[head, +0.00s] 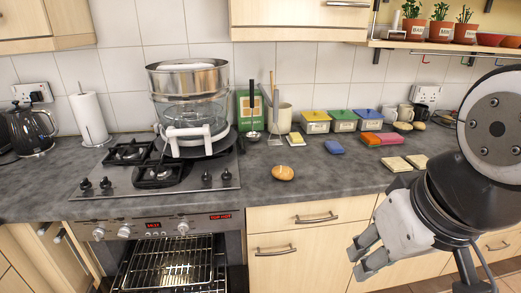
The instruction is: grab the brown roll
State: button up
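The brown roll (283,173) lies on the dark grey countertop (320,180), a little back from its front edge and right of the hob. It is small and rounded, and nothing touches it. My gripper (358,260) is at the lower right, in front of the drawers and below the counter's edge. It points left, and its fingers look apart with nothing between them. It is well to the right of the roll and lower in the picture.
A gas hob (155,172) with a large steamer pot (190,95) is at left. The oven (170,265) is open below. Counter around the roll is clear.

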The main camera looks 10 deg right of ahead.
aim_at(282, 174)
jog(key=i, duration=1.15)
